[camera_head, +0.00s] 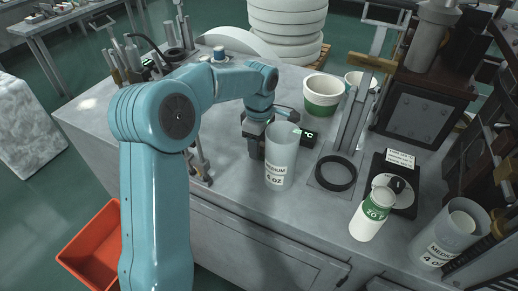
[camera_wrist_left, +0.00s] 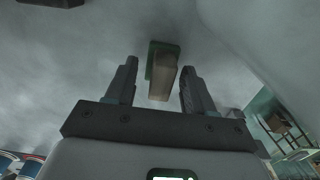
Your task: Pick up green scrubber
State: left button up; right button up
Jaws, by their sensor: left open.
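The green scrubber (camera_wrist_left: 162,72) shows in the left wrist view as a small block with a green side and a beige side. It lies on the grey surface between the two fingers of my left gripper (camera_wrist_left: 158,68). The fingers are apart, with a gap on each side of the block, so the gripper is open and not holding it. In the head view my left gripper (camera_head: 256,146) points down low over the table, just behind a clear medium cup (camera_head: 281,158). I cannot make out the scrubber in the head view. My right gripper is not in view.
A dark box with a °C display (camera_head: 309,138) stands right of the gripper.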

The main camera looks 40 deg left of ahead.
pick_arm(q)
jog(key=shift+s+d+r, duration=0.1)
jog(key=c, duration=0.4)
grip_shut()
notch_tip(320, 180, up, 20)
jog(key=p, duration=0.3)
